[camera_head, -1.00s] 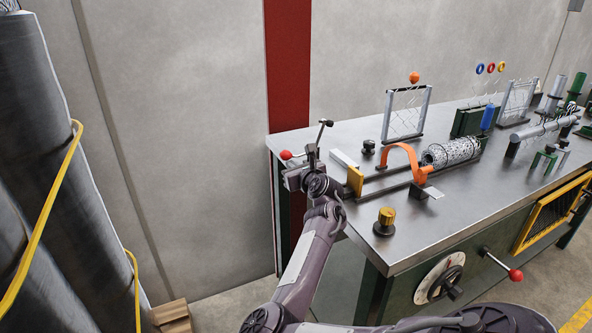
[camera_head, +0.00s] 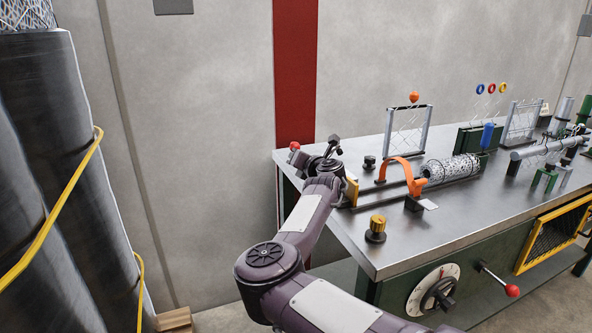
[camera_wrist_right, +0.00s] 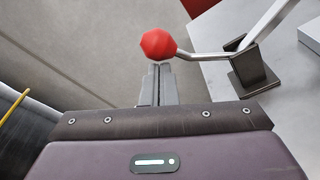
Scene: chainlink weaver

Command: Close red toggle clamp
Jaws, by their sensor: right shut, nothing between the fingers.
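The red toggle clamp shows its red ball knob (camera_head: 294,146) at the left end of the workbench. In the right wrist view the red knob (camera_wrist_right: 158,44) sits on a bent metal rod that runs right to a dark bracket (camera_wrist_right: 252,68); a silver bar slopes up to the right from there. My right gripper (camera_wrist_right: 156,80) is shut and empty, its fingertips just below the knob in that view; contact cannot be told. In the head view my right wrist covers part of the clamp. My left gripper is not in view.
The workbench (camera_head: 460,222) carries an orange arch (camera_head: 399,164), a mesh cylinder (camera_head: 452,169) and a yellow knob (camera_head: 376,229) right of my arm. Dark rolls (camera_head: 66,150) with yellow straps stand at the left. Open floor lies between the rolls and bench.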

